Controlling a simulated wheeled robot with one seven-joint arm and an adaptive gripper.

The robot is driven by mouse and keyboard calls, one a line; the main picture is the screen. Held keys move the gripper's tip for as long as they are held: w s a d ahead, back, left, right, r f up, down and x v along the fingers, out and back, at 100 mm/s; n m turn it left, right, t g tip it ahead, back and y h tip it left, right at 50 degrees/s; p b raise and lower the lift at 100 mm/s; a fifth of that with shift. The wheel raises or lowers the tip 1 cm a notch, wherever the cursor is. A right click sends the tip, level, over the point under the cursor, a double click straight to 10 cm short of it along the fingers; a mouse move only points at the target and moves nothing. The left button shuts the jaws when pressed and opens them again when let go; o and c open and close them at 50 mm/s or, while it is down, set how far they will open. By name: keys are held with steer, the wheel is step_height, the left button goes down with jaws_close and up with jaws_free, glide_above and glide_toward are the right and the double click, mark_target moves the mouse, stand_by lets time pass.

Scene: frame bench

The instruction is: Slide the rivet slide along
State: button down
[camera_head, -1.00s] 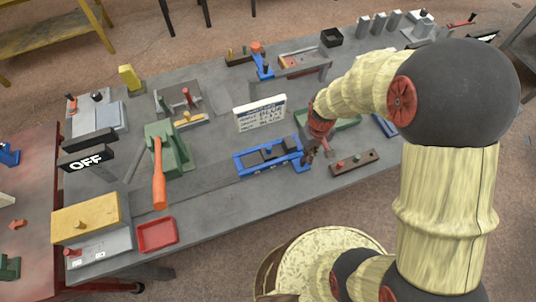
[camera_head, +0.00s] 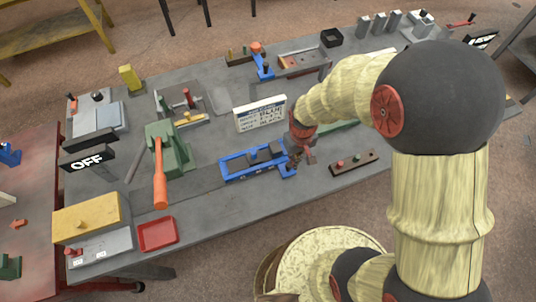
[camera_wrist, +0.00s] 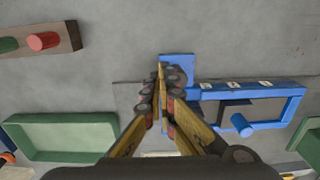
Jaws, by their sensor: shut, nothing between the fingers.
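The blue frame (camera_head: 240,172), which looks like the rivet slide, lies on the grey bench and holds dark blocks. In the wrist view its long blue side (camera_wrist: 250,92) runs to the right, with a blue peg (camera_wrist: 241,124) beside a dark block. A blue end tab (camera_wrist: 177,62) lies just past my fingertips. My gripper (camera_head: 294,164) is at the frame's right end, low over the bench. In the wrist view my gripper (camera_wrist: 160,88) has its fingers together with nothing between them. It hides part of the frame's end; I cannot tell whether they touch.
A white sign (camera_head: 260,113) stands behind the frame. A brown strip with red and green pegs (camera_head: 353,163) lies to the right. A green tray (camera_wrist: 60,137) is near my gripper. A green press with an orange handle (camera_head: 159,180) stands left. Bare bench lies between.

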steer(key=shift+s+a, duration=1.35)
steer(key=shift+a, duration=2.85)
steer(key=shift+s+a, duration=1.4)
steer(key=shift+a, duration=2.8)
steer(key=shift+s+a, duration=1.35)
steer(key=shift+a, duration=2.85)
steer(key=shift+w+d+p, duration=0.25)
steer(key=shift+d+p, duration=0.05)
steer(key=shift+d, duration=0.45)
step_height(320, 180, up, 7)
steer(key=p, duration=0.5)
